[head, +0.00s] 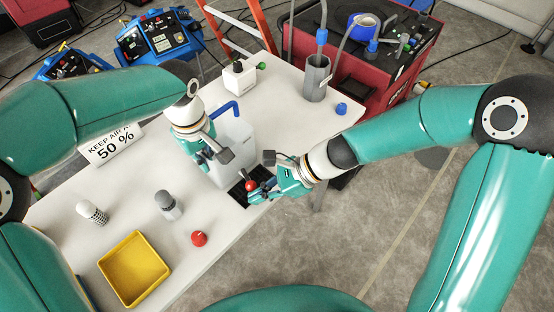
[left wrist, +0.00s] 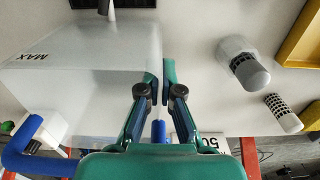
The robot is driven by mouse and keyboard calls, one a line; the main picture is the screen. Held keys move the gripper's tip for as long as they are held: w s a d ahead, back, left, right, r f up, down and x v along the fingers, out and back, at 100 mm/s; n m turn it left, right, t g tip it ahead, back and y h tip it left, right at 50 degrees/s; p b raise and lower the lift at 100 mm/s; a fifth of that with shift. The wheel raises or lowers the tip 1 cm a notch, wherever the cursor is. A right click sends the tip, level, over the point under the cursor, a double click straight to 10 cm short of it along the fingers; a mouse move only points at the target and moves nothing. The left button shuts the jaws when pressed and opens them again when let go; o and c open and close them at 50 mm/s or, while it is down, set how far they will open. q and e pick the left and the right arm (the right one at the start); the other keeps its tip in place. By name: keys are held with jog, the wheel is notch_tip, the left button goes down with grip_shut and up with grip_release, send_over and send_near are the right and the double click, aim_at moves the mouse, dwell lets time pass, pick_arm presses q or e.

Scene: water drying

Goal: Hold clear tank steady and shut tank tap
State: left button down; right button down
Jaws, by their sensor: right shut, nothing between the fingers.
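The clear tank (head: 236,140), a translucent box with a blue pipe, stands on the white table (head: 318,128). It fills much of the left wrist view (left wrist: 75,85), where the word MAX shows on it. My left gripper (head: 215,156) is at the tank's edge; in the left wrist view its fingertips (left wrist: 160,82) are close together with the tank's wall between them. The red tank tap (head: 250,185) is low at the tank's front. My right gripper (head: 261,189) is shut and empty beside the tap; I cannot tell if it touches it.
A black grate (head: 238,193) lies below the tap. A yellow tray (head: 134,268), a red knob (head: 199,239) and two grey-white filters (head: 168,204) (head: 92,212) stand at the front left.

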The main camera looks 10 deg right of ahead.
jog(key=shift+w, duration=0.1)
jog(key=shift+w, duration=0.8)
jog(key=s+d+r, duration=0.5)
jog(key=s+d, duration=0.1)
jog(key=d, duration=0.4)
jog(key=shift+r, duration=0.2)
dwell(0.3)
